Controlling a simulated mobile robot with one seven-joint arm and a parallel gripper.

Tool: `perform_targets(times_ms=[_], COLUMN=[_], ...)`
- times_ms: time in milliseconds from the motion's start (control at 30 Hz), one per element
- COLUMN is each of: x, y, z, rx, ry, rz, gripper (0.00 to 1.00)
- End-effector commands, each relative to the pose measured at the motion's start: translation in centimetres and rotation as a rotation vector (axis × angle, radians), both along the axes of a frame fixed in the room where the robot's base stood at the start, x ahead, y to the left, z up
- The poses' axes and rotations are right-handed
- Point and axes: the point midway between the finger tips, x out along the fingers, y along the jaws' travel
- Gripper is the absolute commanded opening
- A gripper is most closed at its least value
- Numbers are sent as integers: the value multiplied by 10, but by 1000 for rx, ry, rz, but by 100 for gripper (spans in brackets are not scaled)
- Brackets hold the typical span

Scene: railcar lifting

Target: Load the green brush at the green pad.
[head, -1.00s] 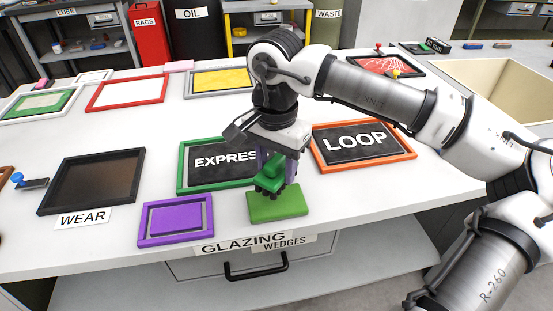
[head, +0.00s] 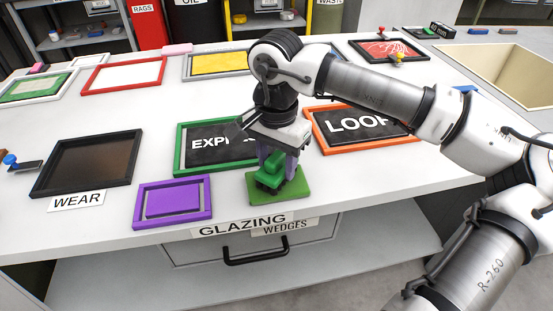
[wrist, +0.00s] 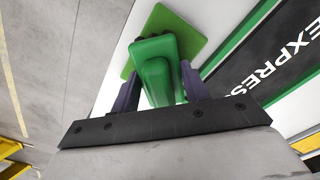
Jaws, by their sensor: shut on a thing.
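The green brush (head: 271,172) is between the two fingers of my gripper (head: 273,165), which is shut on it. The flat green pad (head: 293,188) lies on the bench top near its front edge, above the GLAZING label. The brush is over the pad, and its underside looks close to or on the pad; I cannot tell if they touch. In the wrist view the brush (wrist: 157,75) shows between the purple-grey fingers, with the green pad (wrist: 187,32) behind it. Part of the pad is hidden by the brush and gripper.
A dark WEAR tray (head: 40,180) is farther left. The bench front edge is close.

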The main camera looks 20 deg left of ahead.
Motion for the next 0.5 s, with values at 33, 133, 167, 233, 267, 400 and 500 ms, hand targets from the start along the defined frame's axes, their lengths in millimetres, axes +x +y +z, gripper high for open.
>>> perform_targets(times_ms=[33, 133, 167, 233, 267, 400, 500], x=[0, 0, 0, 0, 0, 0, 0], y=[0, 0, 0, 0, 0, 0, 0], z=[0, 0, 0, 0, -1, -2, -4], rx=[0, 0, 0, 0, 0, 0, 0], ry=[0, 0, 0, 0, 0, 0, 0], rz=[0, 0, 0, 0, 0, 0, 0], gripper=[27, 27, 27, 27, 27, 27, 27])
